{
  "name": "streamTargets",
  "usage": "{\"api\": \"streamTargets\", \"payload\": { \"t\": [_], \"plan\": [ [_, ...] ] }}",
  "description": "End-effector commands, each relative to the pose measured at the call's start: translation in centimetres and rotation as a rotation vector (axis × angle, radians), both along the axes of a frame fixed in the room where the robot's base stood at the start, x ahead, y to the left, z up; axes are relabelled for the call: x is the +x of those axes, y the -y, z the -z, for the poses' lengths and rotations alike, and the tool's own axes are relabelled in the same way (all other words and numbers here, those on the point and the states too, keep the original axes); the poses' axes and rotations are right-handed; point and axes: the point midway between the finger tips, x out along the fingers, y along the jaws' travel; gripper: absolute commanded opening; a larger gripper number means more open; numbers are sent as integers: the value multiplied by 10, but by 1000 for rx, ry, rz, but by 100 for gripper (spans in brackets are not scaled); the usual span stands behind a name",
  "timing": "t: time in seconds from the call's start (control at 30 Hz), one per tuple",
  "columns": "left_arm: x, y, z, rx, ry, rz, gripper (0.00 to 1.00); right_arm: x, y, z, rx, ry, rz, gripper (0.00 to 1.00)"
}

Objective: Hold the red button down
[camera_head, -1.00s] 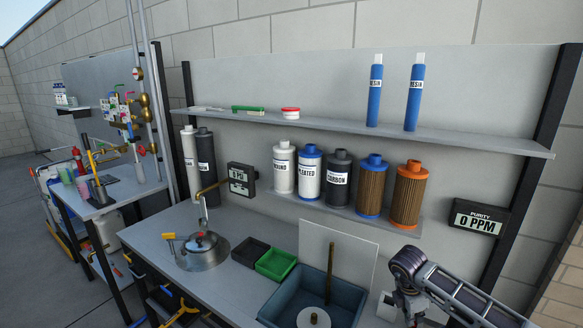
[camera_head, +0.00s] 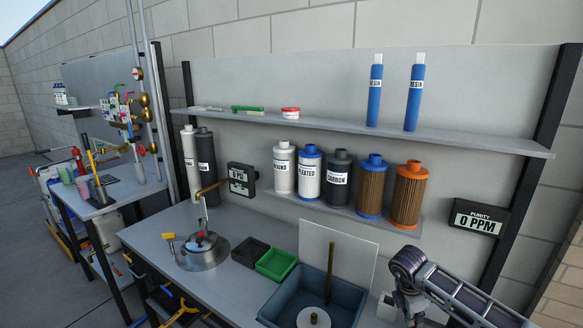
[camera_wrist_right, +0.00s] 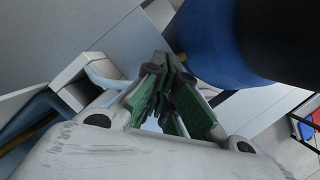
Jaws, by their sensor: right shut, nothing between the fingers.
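A round steel housing (camera_head: 203,254) stands on the bench at centre left in the head view. A small red spot, likely the red button (camera_head: 201,234), shows on its top; it is too small to tell whether it is pressed. A yellow-handled valve (camera_head: 168,237) sits at its left. My right gripper (camera_head: 414,312) is at the lower right, far from the housing and beyond the basin. In the right wrist view its green-padded fingers (camera_wrist_right: 168,92) are together with nothing held. My left gripper is not in view.
A blue-grey basin (camera_head: 345,292) with an upright rod (camera_head: 330,272) lies between housing and right arm. A black tray (camera_head: 249,252) and green tray (camera_head: 276,264) sit beside the housing. Several filter cartridges (camera_head: 339,180) stand on the shelf behind. A purity display (camera_head: 476,219) reads 0 PPM.

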Motion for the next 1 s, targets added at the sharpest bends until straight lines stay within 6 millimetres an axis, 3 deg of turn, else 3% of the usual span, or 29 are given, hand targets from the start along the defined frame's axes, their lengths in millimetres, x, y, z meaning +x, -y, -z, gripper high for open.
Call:
{"api": "streamTargets", "payload": {
  "t": [0.57, 1.0],
  "plan": [
    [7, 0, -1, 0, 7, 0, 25, 0, 0, 0, 0, -1, 0, 0],
    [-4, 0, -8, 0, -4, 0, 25, 0, -4, -13, 1, 0, -1, 0]
  ]
}}
